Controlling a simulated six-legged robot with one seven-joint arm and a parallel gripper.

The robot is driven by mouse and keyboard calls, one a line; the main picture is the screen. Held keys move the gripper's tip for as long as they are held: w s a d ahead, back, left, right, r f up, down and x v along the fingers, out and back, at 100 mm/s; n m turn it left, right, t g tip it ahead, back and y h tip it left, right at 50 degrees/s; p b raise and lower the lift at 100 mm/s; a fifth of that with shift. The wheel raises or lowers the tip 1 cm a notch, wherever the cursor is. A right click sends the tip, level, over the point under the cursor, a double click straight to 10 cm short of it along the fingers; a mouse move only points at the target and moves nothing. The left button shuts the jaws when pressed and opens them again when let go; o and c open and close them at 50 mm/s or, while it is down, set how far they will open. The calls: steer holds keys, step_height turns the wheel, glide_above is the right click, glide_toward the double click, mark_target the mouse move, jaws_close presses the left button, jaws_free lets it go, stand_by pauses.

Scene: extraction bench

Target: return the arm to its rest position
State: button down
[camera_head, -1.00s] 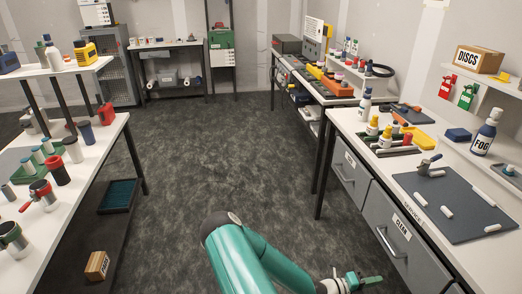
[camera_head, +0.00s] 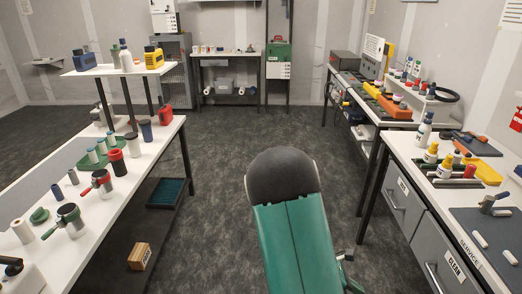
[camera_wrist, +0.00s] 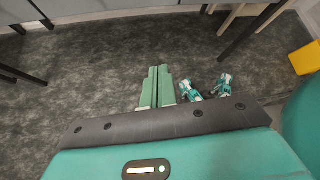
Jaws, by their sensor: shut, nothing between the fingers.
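My gripper (camera_wrist: 157,88) shows in the wrist view, its two green fingers side by side and shut with nothing between them. It points out over the dark carpet, clear of the benches. In the head view my teal arm rises from the bottom edge in the middle of the aisle, with a dark rounded joint at its top. Only a small part of the gripper end shows low at the right of the arm, mostly hidden behind it.
The right bench (camera_head: 425,193) has bottles, a yellow tray (camera_head: 482,170) and drawers below. A wooden block (camera_head: 139,256) lies on the left lower shelf. The carpeted aisle (camera_head: 235,170) between the benches is free.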

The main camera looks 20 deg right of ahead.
steer(key=w+a+r+m+t+y, duration=0.2)
steer(key=w+a+r+m+t, duration=0.15)
steer(key=a+r, duration=0.4)
steer(key=w+a+r+m+t+y, duration=0.25)
steer(key=a+r+m, duration=0.25)
steer(key=a+r, duration=0.3)
steer(key=s+a+r+m+t+y, duration=0.2)
steer(key=a+r+t, duration=0.1)
steer(key=a+r, duration=0.3)
steer(key=s+a+r+m+t+y, duration=0.1)
steer(key=s+a+r+m+t, duration=0.1)
steer(key=a+r, duration=0.5)
steer(key=shift+s+a+m+t+y, duration=0.35)
steer(key=shift+a+m+t, duration=0.2)
steer(key=shift+a+t, duration=0.3)
